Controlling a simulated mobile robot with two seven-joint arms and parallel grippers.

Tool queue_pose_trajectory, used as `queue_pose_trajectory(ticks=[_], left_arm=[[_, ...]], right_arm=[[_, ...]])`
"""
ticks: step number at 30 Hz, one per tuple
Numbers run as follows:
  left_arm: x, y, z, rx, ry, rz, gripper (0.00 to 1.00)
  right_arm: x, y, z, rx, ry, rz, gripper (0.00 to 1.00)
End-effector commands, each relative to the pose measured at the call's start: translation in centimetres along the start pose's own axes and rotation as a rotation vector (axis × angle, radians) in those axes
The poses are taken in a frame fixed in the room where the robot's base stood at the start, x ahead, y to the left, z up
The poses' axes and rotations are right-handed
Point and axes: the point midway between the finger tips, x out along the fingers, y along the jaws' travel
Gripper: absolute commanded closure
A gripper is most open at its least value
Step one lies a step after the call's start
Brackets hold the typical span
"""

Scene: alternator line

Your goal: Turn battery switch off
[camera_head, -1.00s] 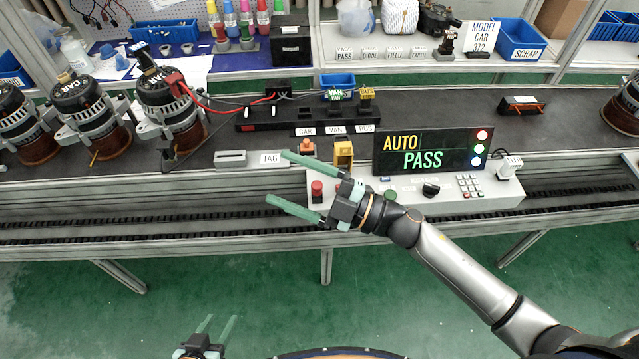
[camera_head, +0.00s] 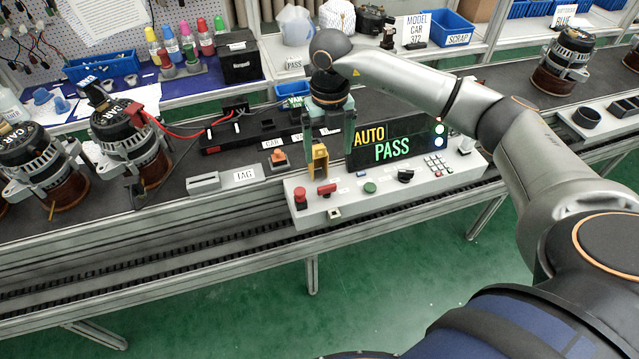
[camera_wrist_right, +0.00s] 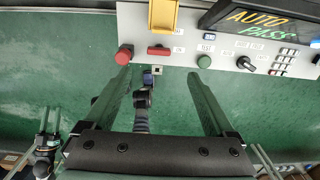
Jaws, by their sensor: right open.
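A light grey control panel (camera_head: 405,198) carries a red lever switch (camera_head: 326,190), which lies crosswise in the right wrist view (camera_wrist_right: 158,51). Its small label is too blurred to confirm it as the battery switch. My right gripper (camera_head: 326,150) is open and points down over the panel, beside a yellow bracket (camera_head: 319,163). In the right wrist view my right gripper (camera_wrist_right: 158,76) has its fingers wide apart, with the red switch beyond and between them, untouched.
A red mushroom button (camera_head: 300,196) stands left of the switch; a green button (camera_head: 370,187) and a black knob (camera_head: 405,176) stand right. The AUTO PASS display (camera_head: 392,146) rises close behind. Alternators (camera_head: 128,145) and red cables (camera_head: 172,131) are to the left.

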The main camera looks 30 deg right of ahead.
Motion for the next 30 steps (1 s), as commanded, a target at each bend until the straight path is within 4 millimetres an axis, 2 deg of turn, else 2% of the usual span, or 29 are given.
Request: queue_pose_trajectory(ticks=[15,21,30], left_arm=[[-0.6,0.1,-0.6,0.0,0.0,0.001,0.5],[-0.6,0.1,-0.7,0.0,0.0,0.001,0.5],[-0.6,0.1,-0.7,0.0,0.0,0.001,0.5]], right_arm=[[9.7,0.2,-0.2,-0.005,0.004,0.005,0.1],[11.4,0.3,-0.2,-0.005,0.004,0.005,0.1],[11.7,0.3,-0.1,-0.006,0.002,0.006,0.1]])
